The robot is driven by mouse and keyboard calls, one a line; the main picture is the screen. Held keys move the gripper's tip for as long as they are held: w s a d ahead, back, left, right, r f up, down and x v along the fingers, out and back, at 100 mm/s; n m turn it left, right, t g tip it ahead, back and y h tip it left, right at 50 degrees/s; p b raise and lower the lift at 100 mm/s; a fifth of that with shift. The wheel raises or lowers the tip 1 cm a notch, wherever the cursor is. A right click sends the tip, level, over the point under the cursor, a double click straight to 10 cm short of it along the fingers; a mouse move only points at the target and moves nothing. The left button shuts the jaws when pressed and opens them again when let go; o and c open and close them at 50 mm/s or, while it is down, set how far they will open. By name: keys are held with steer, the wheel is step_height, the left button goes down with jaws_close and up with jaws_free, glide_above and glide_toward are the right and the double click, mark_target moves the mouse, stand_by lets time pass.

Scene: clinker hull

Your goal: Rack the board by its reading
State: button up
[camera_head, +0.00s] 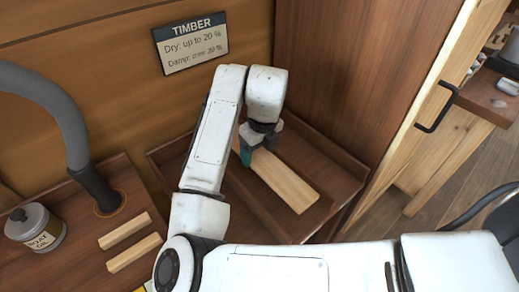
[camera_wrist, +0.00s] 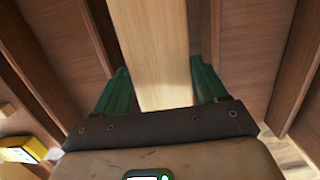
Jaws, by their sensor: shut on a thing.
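A pale wooden board (camera_head: 283,182) lies lengthwise over the dark wooden rack (camera_head: 335,178) below the sign. It also shows in the wrist view (camera_wrist: 155,40), running away between the fingers. My gripper (camera_head: 246,153), with green fingers, is shut on the board near its far end; the wrist view shows a finger on each side (camera_wrist: 161,82). I cannot tell whether the board rests on the rack floor. The sign (camera_head: 191,43) reads "TIMBER, Dry: up to 20 %, Damp: over 20 %". A yellow meter (camera_wrist: 22,149) is at the lower left of the wrist view; its reading is not legible.
Two pale wooden strips (camera_head: 133,253) lie on the left bench near a boat oil tin (camera_head: 36,228) and a grey hose (camera_head: 62,115). A tall wooden panel (camera_head: 365,75) and a door with a black handle (camera_head: 437,107) stand right of the rack.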

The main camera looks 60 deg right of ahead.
mark_target(257, 177)
steer(key=shift+a+f+b, duration=0.1)
steer(key=shift+f+b, duration=2.7)
steer(key=shift+f, duration=0.95)
steer(key=shift+f, duration=0.4)
steer(key=o, duration=1.2)
steer(key=shift+o, duration=0.2)
steer(key=shift+r, duration=0.1)
steer(key=r, duration=0.3)
steer(key=s+r, duration=0.1)
steer(key=r, duration=0.6)
steer(key=shift+s+a+r, duration=0.2)
steer(key=shift+s+r, duration=0.05)
